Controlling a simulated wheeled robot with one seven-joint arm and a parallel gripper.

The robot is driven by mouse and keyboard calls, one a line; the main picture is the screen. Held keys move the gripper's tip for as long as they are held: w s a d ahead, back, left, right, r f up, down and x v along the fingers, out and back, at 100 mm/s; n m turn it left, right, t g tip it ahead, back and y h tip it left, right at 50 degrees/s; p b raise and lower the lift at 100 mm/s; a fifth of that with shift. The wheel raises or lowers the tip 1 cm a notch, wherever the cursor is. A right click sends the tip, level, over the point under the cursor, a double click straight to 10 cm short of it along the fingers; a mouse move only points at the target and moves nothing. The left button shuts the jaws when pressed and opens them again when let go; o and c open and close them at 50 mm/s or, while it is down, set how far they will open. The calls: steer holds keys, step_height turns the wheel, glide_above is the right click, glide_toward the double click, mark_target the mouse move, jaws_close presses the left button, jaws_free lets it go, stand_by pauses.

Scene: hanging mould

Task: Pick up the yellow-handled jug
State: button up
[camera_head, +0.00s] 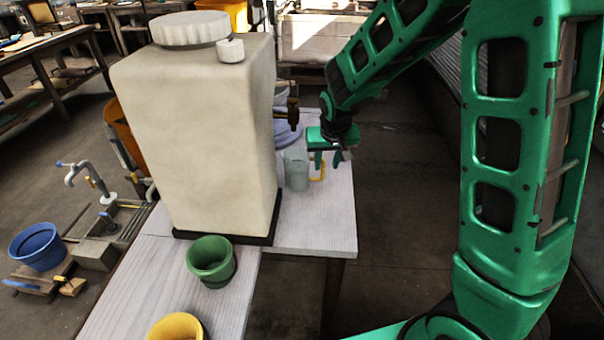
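The jug (296,171) is a translucent, pale grey-green vessel standing upright on the white wooden table, just right of the big cream tank. Its yellow handle (319,171) sticks out on the right side. My green gripper (328,162) hangs from above at the jug's right side, close to the handle. Its fingers point down and look spread apart. I cannot tell whether they touch the handle. My arm links fill the right of the view.
A green bucket (211,260) and a yellow bucket (175,327) stand on the table's near part. The table's right edge (354,215) is close; floor lies beyond.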

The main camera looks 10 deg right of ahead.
mark_target(323, 169)
steer(key=shift+a+x, duration=0.15)
steer(key=shift+x, duration=1.05)
steer(key=shift+a+x, duration=0.15)
steer(key=shift+x, duration=1.1)
steer(key=shift+w, duration=0.1)
jaws_close()
